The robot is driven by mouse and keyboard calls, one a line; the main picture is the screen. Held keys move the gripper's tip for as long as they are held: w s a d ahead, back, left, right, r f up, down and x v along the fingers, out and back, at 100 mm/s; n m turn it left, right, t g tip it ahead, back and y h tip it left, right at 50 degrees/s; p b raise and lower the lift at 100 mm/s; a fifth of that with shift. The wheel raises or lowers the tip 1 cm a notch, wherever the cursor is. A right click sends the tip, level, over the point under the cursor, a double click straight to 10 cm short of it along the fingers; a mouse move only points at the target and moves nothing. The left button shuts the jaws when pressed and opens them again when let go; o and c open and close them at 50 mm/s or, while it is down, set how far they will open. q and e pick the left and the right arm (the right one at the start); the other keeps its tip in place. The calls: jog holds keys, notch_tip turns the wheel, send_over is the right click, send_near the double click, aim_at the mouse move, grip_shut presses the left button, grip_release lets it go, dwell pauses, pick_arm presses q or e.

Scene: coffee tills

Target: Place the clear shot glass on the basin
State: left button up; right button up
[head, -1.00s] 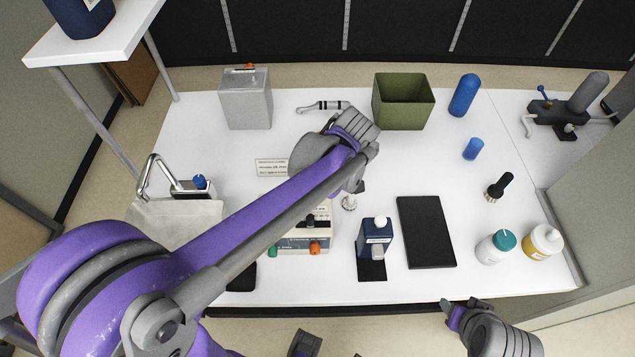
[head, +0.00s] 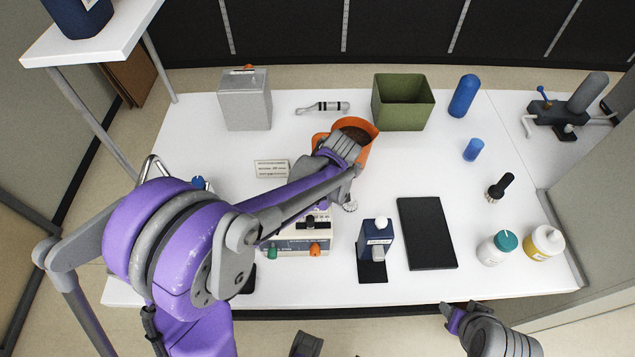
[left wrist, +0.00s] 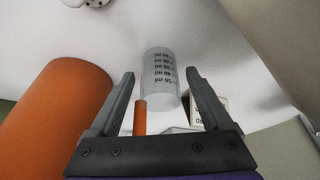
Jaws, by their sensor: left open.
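The clear shot glass (left wrist: 160,66), with dark ml markings, shows in the left wrist view between the fingers of my left gripper (left wrist: 160,85). The fingers are open, with a gap on each side of the glass. In the head view my left gripper (head: 345,180) is low over the middle of the table, in front of an orange pitcher, and the glass is hidden there. The basin at the table's left is hidden behind my left arm; only its tap (head: 151,165) shows above. My right gripper (head: 452,314) is beyond the table's front edge, its jaws unclear.
The orange pitcher (head: 365,147) with dark contents stands close to my left gripper; its side (left wrist: 55,115) fills the left wrist view's left. A device with coloured knobs (head: 305,238) and a navy bottle (head: 376,238) are nearby. A black pad (head: 427,232) lies to the right.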

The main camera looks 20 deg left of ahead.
pick_arm(q)
grip_shut()
jog(key=shift+r, duration=0.1)
